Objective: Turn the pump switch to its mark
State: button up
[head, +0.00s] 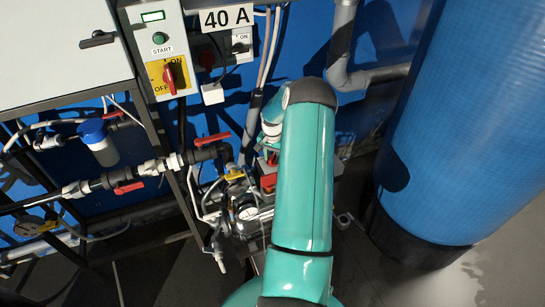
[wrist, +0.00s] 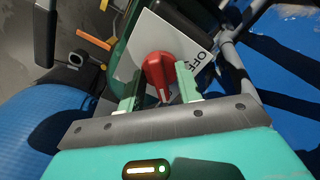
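The pump switch is a red knob (wrist: 160,72) on a white plate (wrist: 190,32) in the wrist view. The word OFF shows on the plate to its right. A pale line on the knob points down the picture, toward my gripper. My gripper (wrist: 160,85) has its two green fingers apart, one on each side of the knob, with small gaps visible. I cannot tell whether either finger touches it. The switch's target mark is not clearly visible.
A control box (head: 163,45) with a START button and a red ON/OFF switch (head: 169,78) on a yellow plate is at the upper left. Pipes with red-handled valves (head: 212,139) run left of the arm. A large blue tank (head: 470,120) stands on the right.

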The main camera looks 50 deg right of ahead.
grip_shut()
jog(key=shift+n, duration=0.5)
jog(key=n, duration=0.3)
jog(key=shift+n, duration=0.4)
jog(key=n, duration=0.4)
jog(key=shift+n, duration=0.3)
jog(key=n, duration=0.8)
jog(key=shift+n, duration=0.3)
